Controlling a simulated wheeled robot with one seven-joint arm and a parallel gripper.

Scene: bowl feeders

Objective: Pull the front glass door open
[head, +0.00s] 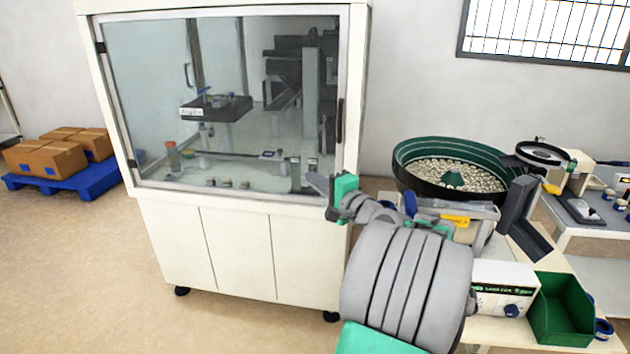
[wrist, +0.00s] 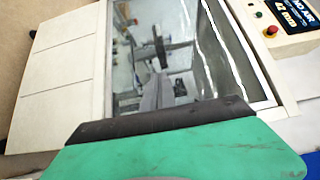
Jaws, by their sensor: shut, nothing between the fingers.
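The front glass door (head: 225,150) of the white cabinet fills its upper half in the head view. It looks closed in its frame, with dark hinges on its left edge. Its dark upright handle (head: 340,121) is on the right edge. My gripper (head: 317,183) is shut and empty, in front of the door's lower right corner, below the handle and apart from it. I cannot tell whether it touches the door. In the wrist view, the glass (wrist: 185,55) lies beyond my green gripper body, and I cannot make out the handle there.
A green bowl feeder (head: 450,172) full of small parts stands right of the cabinet. A green bin (head: 562,308) is on the bench in front. A control panel with a red button (wrist: 270,31) shows in the wrist view.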

